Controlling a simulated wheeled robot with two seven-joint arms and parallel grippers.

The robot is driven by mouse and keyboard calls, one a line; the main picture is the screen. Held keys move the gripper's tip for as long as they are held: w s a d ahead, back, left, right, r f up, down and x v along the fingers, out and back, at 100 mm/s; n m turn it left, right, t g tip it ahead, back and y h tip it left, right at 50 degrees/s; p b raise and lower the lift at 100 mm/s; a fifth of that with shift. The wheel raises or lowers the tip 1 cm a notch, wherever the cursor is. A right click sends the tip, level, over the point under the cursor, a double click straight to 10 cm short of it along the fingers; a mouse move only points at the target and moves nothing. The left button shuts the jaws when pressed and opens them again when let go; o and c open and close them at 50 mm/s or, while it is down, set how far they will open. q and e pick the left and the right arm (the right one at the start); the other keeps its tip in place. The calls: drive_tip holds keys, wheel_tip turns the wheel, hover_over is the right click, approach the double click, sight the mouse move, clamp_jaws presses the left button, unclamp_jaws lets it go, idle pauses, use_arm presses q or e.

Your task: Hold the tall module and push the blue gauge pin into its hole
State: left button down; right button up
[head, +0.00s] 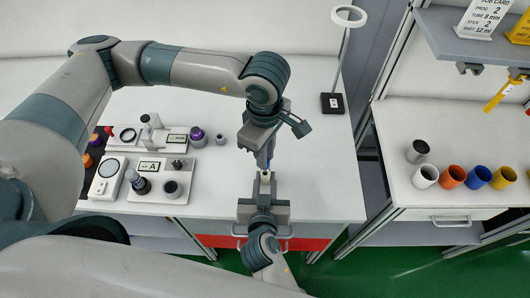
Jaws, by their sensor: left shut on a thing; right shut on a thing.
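My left gripper (266,158) comes down from above over the white bench, with its jaws shut. My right gripper (264,186) reaches up from below, shut, with its tips just under the left one's. In the small gap between them, a thin blue piece (268,164), perhaps the gauge pin, shows above a small pale yellowish part. I cannot tell which gripper holds the blue piece, or how deep it sits in anything. Fingers and wrists hide most of what is held; the tall module cannot be made out between them.
White fixture plates at left carry a dark cylinder (138,182), a dark round socket (172,187) and a round gauge (109,168). A purple-topped cylinder (197,137) stands nearby. A lamp base (332,103) stands behind right. Several coloured cups, one orange (452,176), stand on the right bench.

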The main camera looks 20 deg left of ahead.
use_arm(q)
drive_tip(key=shift+f, duration=1.9)
idle(0.5)
drive_tip(key=c, duration=1.6)
unclamp_jaws()
drive_tip(key=shift+r, duration=0.2)
wheel_tip(320, 180, up, 12)
drive_tip(key=shift+f, duration=0.15)
use_arm(e)
drive_tip(key=o, duration=1)
drive_tip(key=shift+s, duration=0.15)
drive_tip(key=shift+v, duration=3.6)
